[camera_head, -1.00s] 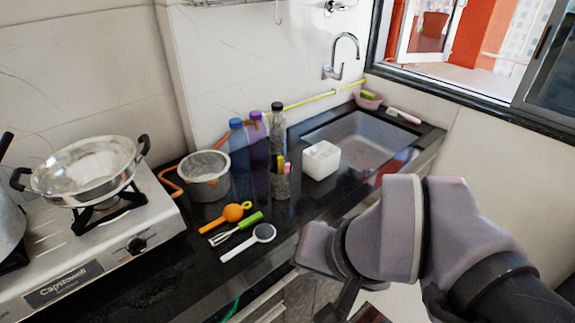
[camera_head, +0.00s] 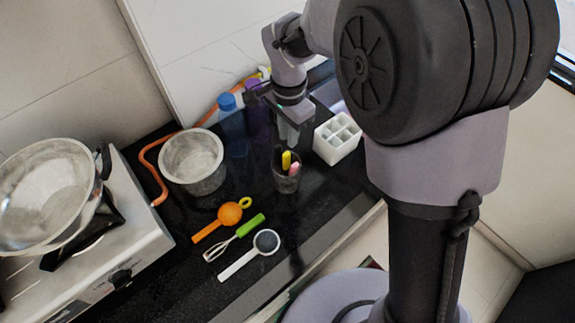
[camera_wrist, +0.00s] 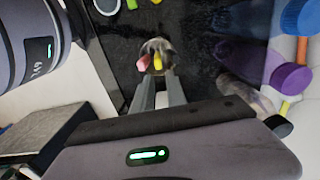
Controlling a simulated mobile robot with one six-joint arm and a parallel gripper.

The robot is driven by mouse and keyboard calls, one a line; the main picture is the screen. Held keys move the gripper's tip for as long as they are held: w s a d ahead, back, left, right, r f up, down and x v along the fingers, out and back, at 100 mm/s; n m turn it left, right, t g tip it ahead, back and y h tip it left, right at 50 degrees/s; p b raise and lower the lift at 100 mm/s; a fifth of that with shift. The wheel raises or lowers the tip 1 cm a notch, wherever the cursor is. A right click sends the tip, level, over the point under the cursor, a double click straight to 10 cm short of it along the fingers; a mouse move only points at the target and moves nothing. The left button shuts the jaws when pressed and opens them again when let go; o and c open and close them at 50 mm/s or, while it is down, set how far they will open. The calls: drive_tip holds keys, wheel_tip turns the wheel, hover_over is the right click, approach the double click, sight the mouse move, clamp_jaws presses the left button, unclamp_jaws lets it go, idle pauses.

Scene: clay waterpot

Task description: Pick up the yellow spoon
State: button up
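The yellow spoon (camera_head: 286,160) stands in a dark cup (camera_head: 286,184) on the black counter, beside a pink-ended utensil (camera_head: 294,169). Only its yellow upper end shows; the rest is hidden in the cup. In the wrist view the yellow end (camera_wrist: 158,62) lies just beyond my fingertips, with the pink end (camera_wrist: 143,63) to its left. My gripper (camera_head: 289,142) points down over the cup. In the wrist view my gripper (camera_wrist: 159,80) shows two fingers apart with nothing between them. I cannot tell the exact height above the spoon.
A blue bottle (camera_head: 228,104) and purple bottle (camera_head: 257,122) stand behind the cup. A white compartment box (camera_head: 337,140) is to its right. A metal pot (camera_head: 193,162) is to its left.

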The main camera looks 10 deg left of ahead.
sight(286, 154)
drive_tip(key=f+b, duration=0.1)
drive_tip(key=f, duration=0.1)
drive_tip(key=f+b, duration=0.1)
drive_tip(key=f, duration=0.2)
drive_tip(key=s+f+b, duration=0.1)
drive_tip(key=f, duration=0.2)
drive_tip(key=shift+a+f, duration=0.2)
drive_tip(key=shift+a, duration=0.05)
drive_tip(key=shift+r, duration=0.15)
clamp_jaws()
idle(0.7)
